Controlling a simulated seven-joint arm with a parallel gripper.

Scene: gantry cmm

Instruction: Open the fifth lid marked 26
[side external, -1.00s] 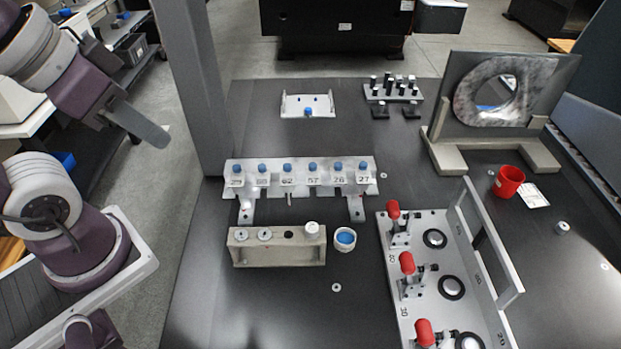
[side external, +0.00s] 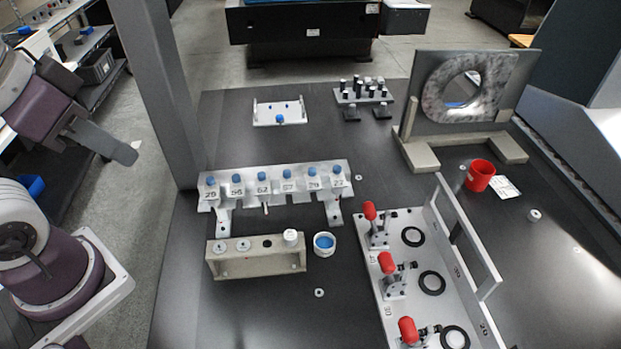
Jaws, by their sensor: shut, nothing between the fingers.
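A pale metal rack (side external: 232,204) stands left of the table's middle, with a row of blue-topped numbered lids along it. The fifth lid from the left (side external: 312,182) has a blue knob on top and a small number plate that reads like 26 or 29. It looks closed, like its neighbours. The sixth lid (side external: 337,180) is beside it at the right end. My gripper (side external: 126,153) is at the left, off the table's left edge and well apart from the rack. It is shut and empty.
A grey post (side external: 160,90) rises between my gripper and the rack. A beige block (side external: 255,262) and a white cup with blue inside (side external: 325,244) stand in front of the rack. Red-handled clamps (side external: 387,263) are at right.

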